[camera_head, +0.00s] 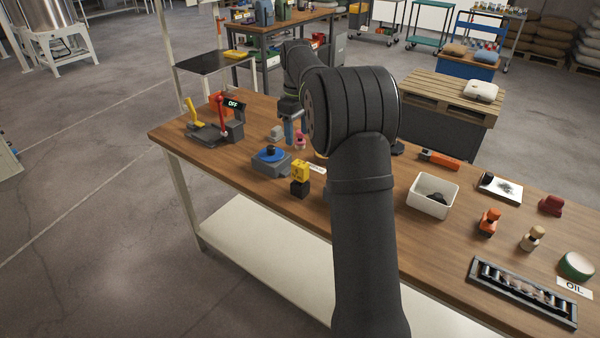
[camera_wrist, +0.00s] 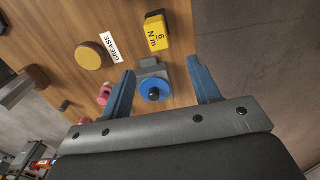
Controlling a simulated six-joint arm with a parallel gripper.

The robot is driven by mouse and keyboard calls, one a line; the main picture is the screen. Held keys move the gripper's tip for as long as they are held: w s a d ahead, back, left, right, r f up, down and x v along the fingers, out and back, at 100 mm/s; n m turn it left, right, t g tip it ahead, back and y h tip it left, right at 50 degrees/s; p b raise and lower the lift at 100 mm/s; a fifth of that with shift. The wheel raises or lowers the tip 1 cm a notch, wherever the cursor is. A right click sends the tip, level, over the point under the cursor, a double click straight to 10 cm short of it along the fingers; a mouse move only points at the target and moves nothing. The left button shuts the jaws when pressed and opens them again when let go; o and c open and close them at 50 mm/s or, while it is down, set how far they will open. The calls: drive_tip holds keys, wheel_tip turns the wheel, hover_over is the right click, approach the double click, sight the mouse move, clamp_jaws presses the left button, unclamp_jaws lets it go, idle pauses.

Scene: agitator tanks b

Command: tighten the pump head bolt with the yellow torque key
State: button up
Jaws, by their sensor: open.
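The yellow torque key (camera_head: 301,171), a yellow block on a black lower part, stands upright on the bench. In the wrist view, the key (camera_wrist: 157,34) reads "6 N m" and lies beyond my fingertips. A grey block with a blue disc (camera_head: 266,158) and a black knob on top stands left of the key. In the wrist view, this blue disc (camera_wrist: 146,91) shows between my fingers; I cannot tell whether it is the pump head. My gripper (camera_wrist: 161,65) is open and empty, apart from the key.
A device with an "OFF" display (camera_head: 233,104) and red and yellow levers stands at the bench's left end. A white bin (camera_head: 421,204), a bolt tray (camera_head: 490,289) and small parts fill the right side. A "GREASE" label (camera_wrist: 111,47) lies near a yellow-topped round item (camera_wrist: 88,56).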

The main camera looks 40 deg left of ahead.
sight(300, 163)
wheel_tip(300, 163, down, 9)
drive_tip(key=shift+f, duration=0.2)
drive_tip(key=shift+w+d+f, duration=0.1)
drive_tip(key=shift+d+f, duration=0.1)
drive_tip(key=shift+f, duration=1.2)
drive_tip(key=shift+w+d+f, duration=0.1)
drive_tip(key=shift+d+f, duration=0.05)
drive_tip(key=shift+f, duration=1.2)
drive_tip(key=c, duration=1.1)
drive_tip(key=shift+c, duration=0.4)
drive_tip(key=shift+r, duration=0.2)
